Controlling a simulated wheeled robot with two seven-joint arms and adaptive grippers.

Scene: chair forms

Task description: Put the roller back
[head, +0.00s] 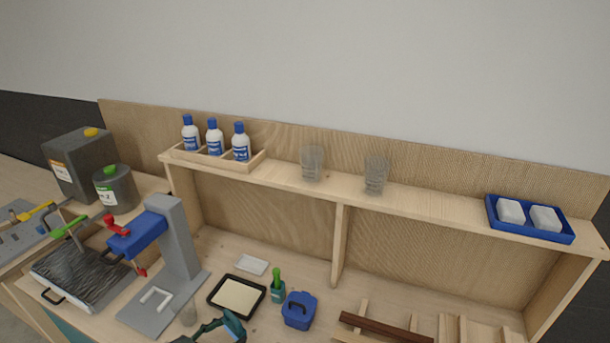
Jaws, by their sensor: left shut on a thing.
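My left gripper (218,329) shows at the bottom edge as dark green and black parts, in front of the shallow tray. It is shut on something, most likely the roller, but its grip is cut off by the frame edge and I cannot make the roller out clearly. A small pale grey cylinder (188,315) shows just left of the gripper; I cannot tell what it belongs to. The black-rimmed tray (262,303) with a cream surface lies just beyond the gripper. My right gripper is not in view.
A grey press with a blue head (138,238) stands left. A green-handled tool in a pot (278,288) and a blue lidded box (299,311) stand right of the tray. Wooden racks (390,328) lie at lower right. The shelf above holds bottles (214,138), clear cups (312,163) and a blue tray (532,233).

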